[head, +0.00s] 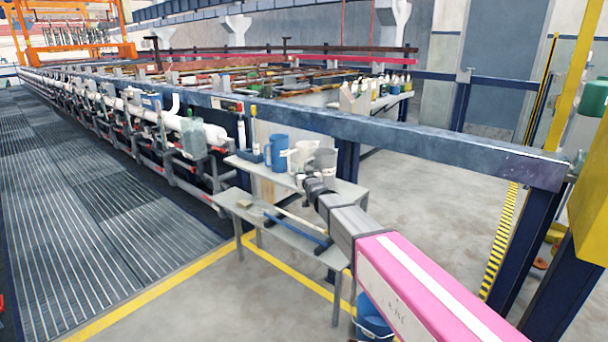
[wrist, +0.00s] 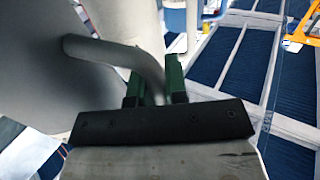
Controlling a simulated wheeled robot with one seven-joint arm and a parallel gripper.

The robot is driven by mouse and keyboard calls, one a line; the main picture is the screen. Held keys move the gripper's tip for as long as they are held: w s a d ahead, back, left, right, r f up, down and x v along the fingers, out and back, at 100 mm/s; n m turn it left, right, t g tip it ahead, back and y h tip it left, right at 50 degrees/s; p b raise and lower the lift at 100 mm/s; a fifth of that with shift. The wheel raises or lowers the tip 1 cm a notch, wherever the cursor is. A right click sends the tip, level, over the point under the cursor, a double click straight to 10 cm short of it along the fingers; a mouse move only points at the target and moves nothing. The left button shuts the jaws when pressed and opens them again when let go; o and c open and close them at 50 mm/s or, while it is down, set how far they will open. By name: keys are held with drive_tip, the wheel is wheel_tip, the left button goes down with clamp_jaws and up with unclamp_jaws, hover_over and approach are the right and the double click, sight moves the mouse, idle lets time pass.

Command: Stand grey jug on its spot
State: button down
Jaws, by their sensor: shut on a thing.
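The grey jug (head: 325,159) is at the right end of the jugs on the small grey table (head: 349,195) in the head view. In the wrist view the grey jug (wrist: 45,75) fills the left side, and its curved handle runs down between my green fingers. My gripper (wrist: 154,88) is shut on that handle. In the head view my gripper (head: 314,181) is small and partly merged with the jug's base. I cannot tell whether the jug touches the tabletop. No marked spot can be made out.
A blue jug (head: 277,151) and a white jug (head: 302,156) stand close to the left of the grey jug. A lower shelf (head: 275,236) holds rods. A long blue rail (head: 400,132) passes behind the table. A blue bucket (head: 374,318) stands on the floor.

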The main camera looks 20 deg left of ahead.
drive_tip(key=c, duration=1.4)
unclamp_jaws()
drive_tip(key=shift+o, duration=1.3)
drive_tip(key=shift+r, duration=0.1)
